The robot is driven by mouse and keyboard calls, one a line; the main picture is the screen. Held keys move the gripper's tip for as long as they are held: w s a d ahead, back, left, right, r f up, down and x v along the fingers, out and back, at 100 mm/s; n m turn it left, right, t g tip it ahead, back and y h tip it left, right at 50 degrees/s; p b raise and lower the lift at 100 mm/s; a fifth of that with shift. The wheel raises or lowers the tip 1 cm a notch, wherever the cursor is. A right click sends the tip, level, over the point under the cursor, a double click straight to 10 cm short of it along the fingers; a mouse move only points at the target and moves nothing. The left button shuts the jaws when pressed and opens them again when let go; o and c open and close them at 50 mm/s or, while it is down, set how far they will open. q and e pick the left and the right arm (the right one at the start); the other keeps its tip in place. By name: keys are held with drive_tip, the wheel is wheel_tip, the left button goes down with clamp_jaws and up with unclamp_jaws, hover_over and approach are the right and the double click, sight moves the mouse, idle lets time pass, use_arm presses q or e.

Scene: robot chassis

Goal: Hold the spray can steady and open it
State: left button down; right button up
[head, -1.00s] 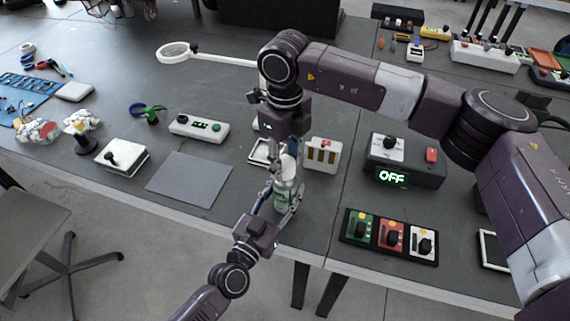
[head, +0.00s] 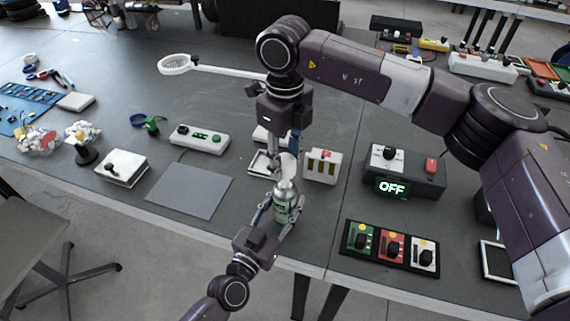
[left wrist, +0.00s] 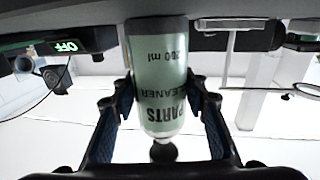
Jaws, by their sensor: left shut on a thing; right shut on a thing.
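The spray can (head: 281,211) has a green label and a silver shoulder, and stands upright near the table's front edge. My left gripper (head: 283,204) is shut around its body from the front. In the left wrist view the can (left wrist: 161,75) sits between the two fingers (left wrist: 165,108), its "PARTS CLEANER" label inverted. My right gripper (head: 287,160) points down from above and is shut on the white cap (head: 287,168). The cap is right above the silver shoulder; I cannot tell whether they touch. The right fingers are partly hidden.
A white box with brown slots (head: 322,167) stands close right of the can. A control box reading OFF (head: 405,175) and a switch panel (head: 391,248) are further right. A grey mat (head: 190,190) lies left. Bare table shows around the can.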

use_arm(q)
drive_tip(key=c, duration=1.1)
unclamp_jaws()
